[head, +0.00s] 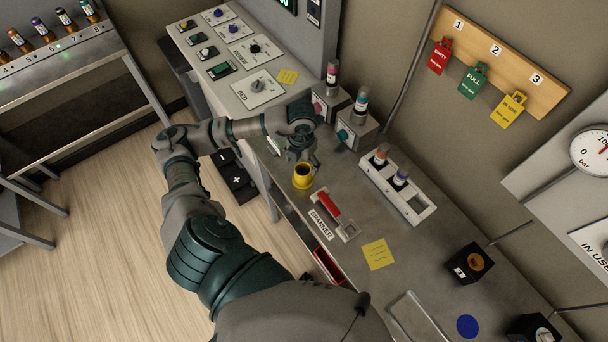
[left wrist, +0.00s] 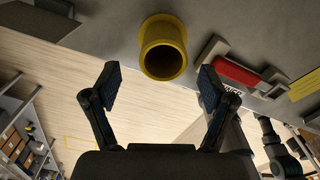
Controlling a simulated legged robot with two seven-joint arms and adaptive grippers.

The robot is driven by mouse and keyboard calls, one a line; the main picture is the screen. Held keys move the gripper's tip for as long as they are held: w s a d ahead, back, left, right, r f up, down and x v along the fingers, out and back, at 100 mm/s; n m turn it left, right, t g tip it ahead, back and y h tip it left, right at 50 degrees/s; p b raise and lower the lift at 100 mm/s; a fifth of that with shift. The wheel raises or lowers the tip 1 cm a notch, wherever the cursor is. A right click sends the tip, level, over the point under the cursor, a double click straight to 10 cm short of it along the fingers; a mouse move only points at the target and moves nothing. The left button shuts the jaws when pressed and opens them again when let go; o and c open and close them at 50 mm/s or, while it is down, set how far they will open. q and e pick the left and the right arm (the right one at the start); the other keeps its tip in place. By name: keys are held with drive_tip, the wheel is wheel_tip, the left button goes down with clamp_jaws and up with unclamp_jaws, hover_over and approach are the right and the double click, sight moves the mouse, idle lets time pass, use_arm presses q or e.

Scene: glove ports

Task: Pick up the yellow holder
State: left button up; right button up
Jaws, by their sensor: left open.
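The yellow holder (head: 303,177) is a short open-topped cylinder with a dark inside. It stands on the grey bench near its front edge, left of the red spanner (head: 329,203). In the left wrist view the holder (left wrist: 163,47) is ahead of my left gripper (left wrist: 153,87), roughly centred between the two fingers and beyond their tips. The fingers are wide apart and empty, and no contact shows. In the head view my left gripper (head: 300,148) is just behind the holder, close to it. My right gripper is not in view.
The spanner's tray (head: 348,230) lies close right of the holder. Two grey blocks with vials (head: 357,127) stand behind my gripper. A white rack (head: 410,200) with vials is to the right. A control panel (head: 235,55) is at the back left. A yellow note (head: 378,254) lies on the bench.

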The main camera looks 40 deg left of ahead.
sight(303, 172)
use_arm(q)
wheel_tip(303, 172, down, 6)
drive_tip(key=shift+w+d+r+p, duration=0.1)
drive_tip(key=shift+d+r+p, duration=0.1)
drive_tip(key=shift+p, duration=0.35)
drive_tip(key=c, duration=1.2)
